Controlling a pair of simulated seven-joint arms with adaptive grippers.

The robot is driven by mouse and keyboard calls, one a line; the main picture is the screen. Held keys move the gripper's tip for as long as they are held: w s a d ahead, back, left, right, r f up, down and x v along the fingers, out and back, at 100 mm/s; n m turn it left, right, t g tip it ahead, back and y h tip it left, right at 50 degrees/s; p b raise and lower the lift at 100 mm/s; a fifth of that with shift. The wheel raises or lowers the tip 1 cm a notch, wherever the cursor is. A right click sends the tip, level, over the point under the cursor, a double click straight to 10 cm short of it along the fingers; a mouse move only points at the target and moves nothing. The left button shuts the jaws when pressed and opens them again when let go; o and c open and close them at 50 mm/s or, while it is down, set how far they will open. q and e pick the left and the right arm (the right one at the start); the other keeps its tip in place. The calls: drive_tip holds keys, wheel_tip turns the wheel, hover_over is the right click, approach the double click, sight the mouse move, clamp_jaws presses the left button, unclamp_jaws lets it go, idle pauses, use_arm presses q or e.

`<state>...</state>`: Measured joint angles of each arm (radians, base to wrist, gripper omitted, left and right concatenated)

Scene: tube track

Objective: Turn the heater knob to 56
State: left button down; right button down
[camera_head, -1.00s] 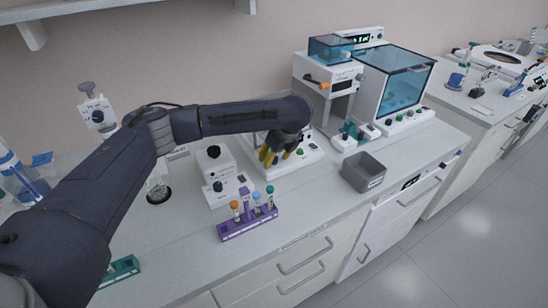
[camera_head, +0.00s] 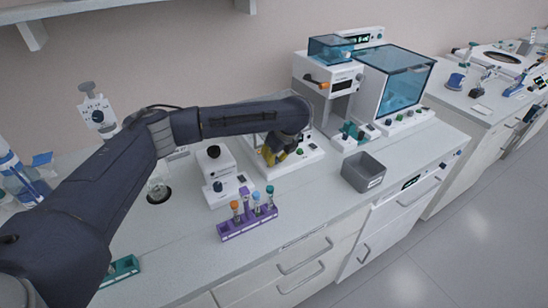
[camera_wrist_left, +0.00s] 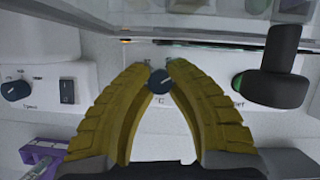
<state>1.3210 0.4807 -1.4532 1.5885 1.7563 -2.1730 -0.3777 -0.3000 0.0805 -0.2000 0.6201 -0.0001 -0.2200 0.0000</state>
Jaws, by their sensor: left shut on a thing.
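The heater (camera_head: 304,158) is a white low box behind my left gripper (camera_head: 271,156) in the head view. In the left wrist view its white front panel (camera_wrist_left: 215,55) carries a dark round knob (camera_wrist_left: 160,84) with a light pointer line and a "°C" mark below it. The two yellow fingers of my left gripper (camera_wrist_left: 160,72) close around this knob from both sides. The knob is hidden behind the gripper in the head view, and I cannot read its setting. My right gripper is in neither view.
A purple rack (camera_head: 248,224) with several capped tubes stands in front of the heater. A white device with a dark knob (camera_head: 218,186) is to the left, and a grey bin (camera_head: 362,171) to the right. The front of the bench between rack and bin is clear.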

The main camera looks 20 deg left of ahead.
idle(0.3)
use_arm(q)
drive_tip(key=shift+a+m+t+h, duration=0.1)
drive_tip(key=shift+m+t+h, duration=0.25)
drive_tip(key=shift+m, duration=0.85)
drive_tip(key=shift+m+t+h, duration=0.25)
drive_tip(key=shift+m+h, duration=0.2)
drive_tip(key=shift+m, duration=0.75)
drive_tip(key=shift+w, duration=0.1)
drive_tip(key=c, duration=1.2)
unclamp_jaws()
drive_tip(key=v, duration=1.2)
